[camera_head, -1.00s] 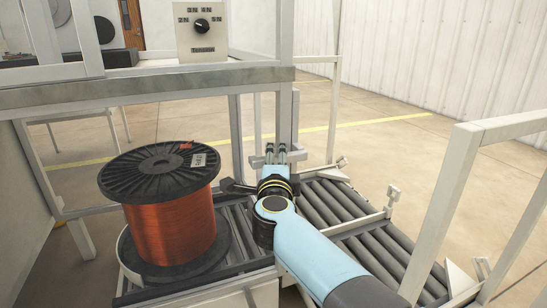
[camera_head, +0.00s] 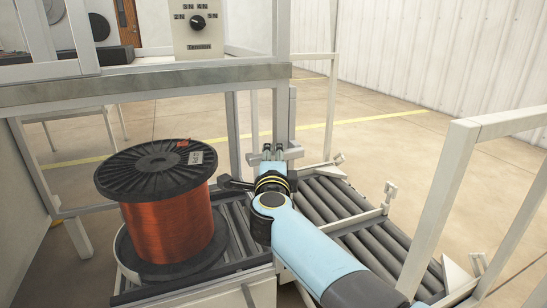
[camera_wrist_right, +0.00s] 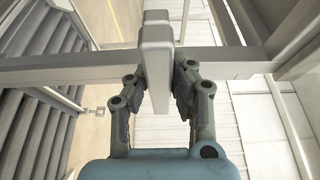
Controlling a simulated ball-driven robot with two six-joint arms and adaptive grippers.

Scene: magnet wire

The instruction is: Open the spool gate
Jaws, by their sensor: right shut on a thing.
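My right gripper (camera_head: 272,152) reaches in from the lower right, at the frame post beside the rollers. In the wrist view my right gripper (camera_wrist_right: 157,95) has its fingers on both sides of a pale grey upright handle (camera_wrist_right: 156,40), shut on it. The handle stands at a horizontal grey bar (camera_wrist_right: 90,70), which I take to be the spool gate. In the head view the gate is mostly hidden behind my wrist, with a short grey piece (camera_head: 291,154) showing beside the fingers. A copper wire spool (camera_head: 168,222) with black flanges stands upright left of my arm. My left gripper is not in view.
A roller conveyor (camera_head: 350,218) with small end stops runs along the right. Grey frame posts (camera_head: 440,205) rise at the right. A grey shelf beam (camera_head: 150,88) crosses above the spool, with a dial box (camera_head: 198,28) on it. Open floor lies behind.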

